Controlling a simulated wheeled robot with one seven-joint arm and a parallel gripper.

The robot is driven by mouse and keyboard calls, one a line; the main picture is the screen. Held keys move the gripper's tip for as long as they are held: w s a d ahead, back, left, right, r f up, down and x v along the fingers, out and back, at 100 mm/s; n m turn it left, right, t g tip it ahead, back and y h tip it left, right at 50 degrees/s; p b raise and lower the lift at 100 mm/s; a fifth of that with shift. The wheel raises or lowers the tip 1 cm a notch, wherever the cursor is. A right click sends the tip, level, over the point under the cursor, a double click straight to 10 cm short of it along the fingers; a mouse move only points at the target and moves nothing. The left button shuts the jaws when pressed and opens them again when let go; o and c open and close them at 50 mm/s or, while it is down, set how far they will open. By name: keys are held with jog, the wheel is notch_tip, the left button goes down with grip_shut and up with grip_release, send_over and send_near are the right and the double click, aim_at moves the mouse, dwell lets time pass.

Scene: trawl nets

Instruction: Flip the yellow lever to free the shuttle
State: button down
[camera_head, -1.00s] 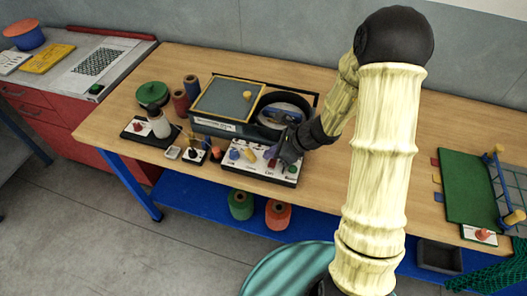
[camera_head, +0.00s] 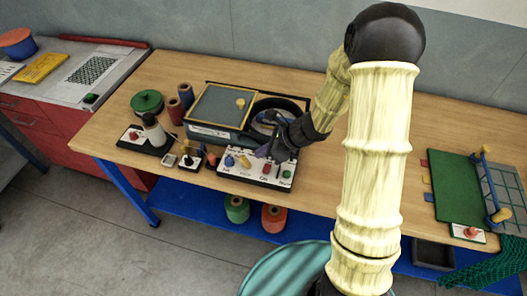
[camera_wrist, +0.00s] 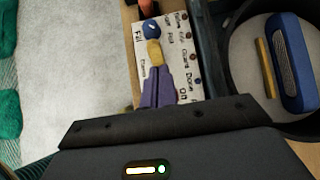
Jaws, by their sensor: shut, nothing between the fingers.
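The yellow lever (camera_head: 245,160) stands on the white control panel (camera_head: 227,172) at the front of the bench. In the wrist view the yellow lever (camera_wrist: 154,52) is just beyond my fingertips, in line with them. My gripper (camera_head: 259,153) is over the panel, to the right of the lever; its purple fingers (camera_wrist: 156,74) are shut and empty. The tips look very close to the lever, but I cannot tell whether they touch. A blue block with a yellowish strip, apparently the shuttle (camera_wrist: 292,62), lies in the round dark well behind the panel.
A blue knob (camera_head: 229,161) is left of the lever; a red lever (camera_head: 266,170) and a green button (camera_head: 286,174) are to its right. A box with a yellow-framed lid (camera_head: 222,105) stands behind.

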notch_tip(320, 180, up, 7)
jog(key=a+p, duration=0.1)
jog(key=p, duration=0.4)
jog(key=shift+w+a+r, duration=0.2)
jog(key=shift+w+a, duration=0.05)
jog(key=shift+a, duration=0.05)
jog(key=shift+w, duration=0.15)
jog(key=s+d+r+n+h, duration=0.4)
jog(key=s+d+n, duration=0.2)
jog(key=n, duration=0.5)
jog(key=s+d+r+n+h, duration=0.3)
jog(key=s+d+n, duration=0.3)
jog(key=n, duration=0.5)
jog(key=shift+s+d+r+h, duration=0.4)
jog(key=shift+s+r, duration=0.1)
jog(key=shift+s, duration=0.75)
